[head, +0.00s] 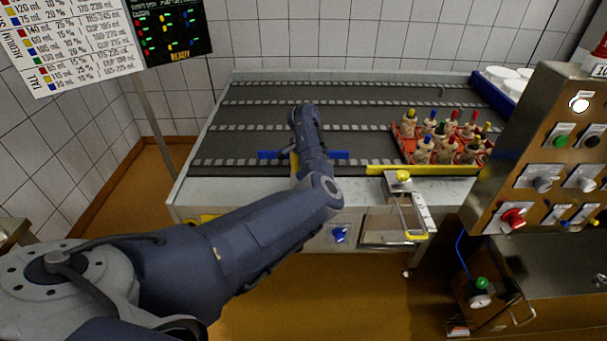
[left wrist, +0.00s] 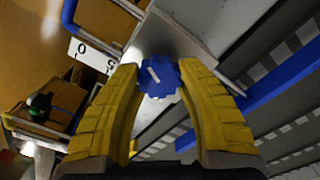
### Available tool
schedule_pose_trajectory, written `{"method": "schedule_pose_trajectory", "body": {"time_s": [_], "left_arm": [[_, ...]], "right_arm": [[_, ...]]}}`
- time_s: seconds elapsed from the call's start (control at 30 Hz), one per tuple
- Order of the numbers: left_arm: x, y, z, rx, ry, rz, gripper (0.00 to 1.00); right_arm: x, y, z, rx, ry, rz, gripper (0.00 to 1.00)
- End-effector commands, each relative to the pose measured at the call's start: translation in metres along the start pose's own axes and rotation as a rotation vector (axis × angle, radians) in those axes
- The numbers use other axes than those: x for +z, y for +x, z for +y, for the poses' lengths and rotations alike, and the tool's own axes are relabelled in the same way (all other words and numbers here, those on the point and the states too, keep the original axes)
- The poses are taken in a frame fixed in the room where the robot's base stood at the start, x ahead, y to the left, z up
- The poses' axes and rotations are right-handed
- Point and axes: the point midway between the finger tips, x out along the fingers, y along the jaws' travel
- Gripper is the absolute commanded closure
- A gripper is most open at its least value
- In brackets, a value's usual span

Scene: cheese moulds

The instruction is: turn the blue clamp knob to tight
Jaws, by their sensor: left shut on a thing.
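The blue clamp knob (left wrist: 159,77) shows in the left wrist view as a toothed blue disc with a white mark on its face. My left gripper (left wrist: 158,68) has its two yellow fingers on either side of the knob, shut on it. The mark's meaning cannot be read. My right gripper is not in view.
A blue bar (head: 334,155) lies across the conveyor table (head: 240,183) behind my arm. A red crate (head: 410,153) of bottles with coloured caps stands right of it. A yellow rail (head: 440,170) runs along the front right. A steel control panel (head: 550,110) stands at far right.

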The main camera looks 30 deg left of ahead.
Motion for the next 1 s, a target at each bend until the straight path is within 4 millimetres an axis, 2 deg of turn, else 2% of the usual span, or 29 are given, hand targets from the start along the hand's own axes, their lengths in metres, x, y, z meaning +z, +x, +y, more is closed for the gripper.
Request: {"method": "schedule_pose_trajectory", "body": {"time_s": [0.03,0.57,0.6,0.8,1.0], "left_arm": [[-0.0062,-0.0054,-0.0002,-0.003,-0.001,0.018,0.91],[-0.0068,-0.0051,0.0009,-0.002,0.001,0.019,0.91],[-0.0068,-0.0050,0.0009,-0.002,0.001,0.019,0.57],[-0.0040,-0.0026,0.0007,-0.001,0.001,0.011,0.34],[-0.0025,-0.0014,0.0006,0.000,0.001,0.007,0.34]], "right_arm": [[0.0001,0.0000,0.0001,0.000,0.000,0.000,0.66],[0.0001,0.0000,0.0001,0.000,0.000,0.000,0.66],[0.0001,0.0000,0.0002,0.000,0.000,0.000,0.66],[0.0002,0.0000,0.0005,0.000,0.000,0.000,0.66],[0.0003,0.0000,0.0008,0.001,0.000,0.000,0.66]]}}
